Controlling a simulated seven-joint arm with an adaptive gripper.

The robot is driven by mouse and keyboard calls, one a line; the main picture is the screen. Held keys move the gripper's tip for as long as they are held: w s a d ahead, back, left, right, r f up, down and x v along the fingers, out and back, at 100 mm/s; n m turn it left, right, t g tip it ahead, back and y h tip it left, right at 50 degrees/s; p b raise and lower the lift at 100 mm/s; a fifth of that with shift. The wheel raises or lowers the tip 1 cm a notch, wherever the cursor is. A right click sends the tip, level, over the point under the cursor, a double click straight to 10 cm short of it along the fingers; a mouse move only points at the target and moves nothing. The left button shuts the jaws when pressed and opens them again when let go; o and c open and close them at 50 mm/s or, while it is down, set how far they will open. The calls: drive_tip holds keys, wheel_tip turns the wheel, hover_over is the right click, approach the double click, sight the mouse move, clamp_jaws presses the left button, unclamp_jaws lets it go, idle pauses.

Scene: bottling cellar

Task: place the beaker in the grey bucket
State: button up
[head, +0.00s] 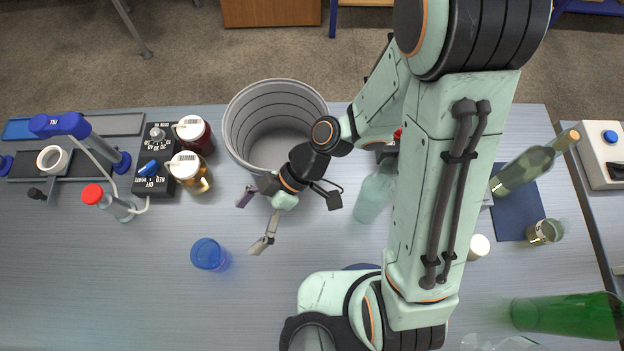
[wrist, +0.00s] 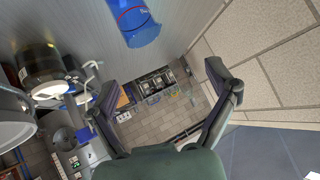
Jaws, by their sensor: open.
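The blue beaker (head: 209,255) stands on the table left of my gripper in the head view. It also shows at the top of the wrist view (wrist: 138,22), beyond the fingers and outside the space between them. The grey bucket (head: 238,118) stands at the table's back, behind my gripper, with its mouth up. The part of its inside that shows is empty; my wrist hides part of its front right rim. My gripper (head: 253,221) is open and empty, its fingers pointing left and down, apart from the beaker. Both fingers show apart in the wrist view (wrist: 163,82).
Two lidded jars (head: 190,172) stand just left of the bucket, beside a black control box (head: 153,175). A red-capped bottle (head: 112,205) stands farther left. A pale bottle (head: 373,198) stands to the gripper's right. The table around the beaker is clear.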

drive_tip(key=w+d+r+m+t+h, duration=0.2)
drive_tip(key=d+r+m+t+h, duration=0.2)
drive_tip(key=d+m, duration=0.6)
drive_tip(key=shift+d+r+h, duration=0.55)
drive_tip(key=shift+d+h, duration=0.25)
drive_tip(key=shift+o, duration=0.5)
drive_tip(key=s+d+r+m+t+h, duration=0.1)
drive_tip(key=d+r+m, duration=0.3)
drive_tip(key=m, duration=0.5)
drive_tip(key=shift+s+d+r+m+t+h, duration=0.35)
drive_tip(key=shift+s+d+h, duration=0.4)
drive_tip(key=shift+d, duration=0.5)
drive_tip(key=shift+s, duration=0.1)
